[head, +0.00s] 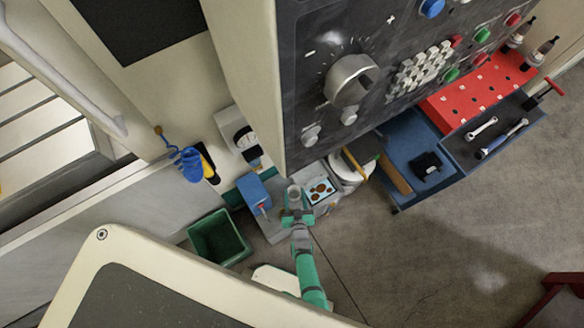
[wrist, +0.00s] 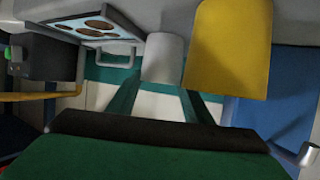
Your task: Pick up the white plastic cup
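The white plastic cup (head: 294,190) stands on a work surface below the control panel in the head view. In the wrist view the cup (wrist: 162,57) is a plain pale shape in the upper middle, in line with the gap between my fingers. My gripper (head: 295,207) is at the cup's near side in the head view. In the wrist view its two green fingers (wrist: 161,92) are apart, one on each side of the cup's lower end. I cannot tell whether they touch it.
A tray with brown discs (head: 320,190) lies right of the cup. A blue box (head: 254,191) stands to the left. In the wrist view a yellow block (wrist: 230,50) is close beside the cup's right. The large control panel (head: 360,60) overhangs behind. A green bin (head: 218,238) stands below left.

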